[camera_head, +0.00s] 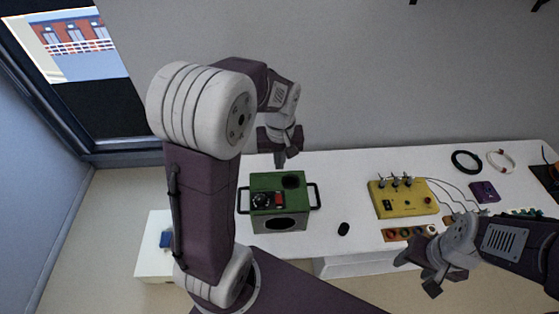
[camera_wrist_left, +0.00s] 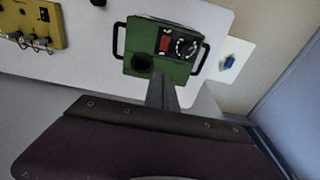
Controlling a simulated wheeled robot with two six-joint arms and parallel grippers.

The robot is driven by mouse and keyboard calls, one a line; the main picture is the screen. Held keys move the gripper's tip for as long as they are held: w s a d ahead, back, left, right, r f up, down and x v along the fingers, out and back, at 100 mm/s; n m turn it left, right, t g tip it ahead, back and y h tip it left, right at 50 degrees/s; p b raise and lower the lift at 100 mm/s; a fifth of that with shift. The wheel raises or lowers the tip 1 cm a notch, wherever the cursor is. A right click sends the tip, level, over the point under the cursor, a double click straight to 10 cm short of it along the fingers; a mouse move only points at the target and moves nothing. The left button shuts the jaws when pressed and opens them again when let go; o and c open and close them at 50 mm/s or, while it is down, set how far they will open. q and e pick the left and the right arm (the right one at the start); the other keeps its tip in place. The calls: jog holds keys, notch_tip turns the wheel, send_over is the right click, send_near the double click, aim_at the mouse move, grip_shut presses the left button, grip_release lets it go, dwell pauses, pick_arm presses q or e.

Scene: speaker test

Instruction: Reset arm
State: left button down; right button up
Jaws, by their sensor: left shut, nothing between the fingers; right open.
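My left gripper (camera_head: 281,160) hangs from the raised left arm, just behind and above the green speaker box on the white table, shut and empty. It also shows in the left wrist view (camera_wrist_left: 162,92), its fingers together in front of the green box (camera_wrist_left: 150,45). My right gripper (camera_head: 419,275) is open and empty at the table's front edge, in front of the yellow device. Part of the right gripper is hard to make out.
A yellow test device (camera_head: 403,199) with cables stands right of the box. A small black object (camera_head: 344,229) lies between them. A purple block (camera_head: 484,191), a black ring (camera_head: 466,161) and a pale ring (camera_head: 500,160) lie further right. A white side stand (camera_head: 150,264) holds a blue item (camera_head: 166,239).

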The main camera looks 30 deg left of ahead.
pick_arm(q)
jog(key=shift+w, duration=0.1)
jog(key=s+d+f+m+b, duration=0.1)
jog(key=s+d+f+m, duration=0.4)
jog(key=s, duration=0.5)
jog(key=shift+f+m+h, duration=0.4)
jog(key=shift+f+m, duration=0.1)
jog(key=shift+f, duration=0.3)
jog(key=shift+d, duration=0.1)
jog(key=shift+s, duration=0.15)
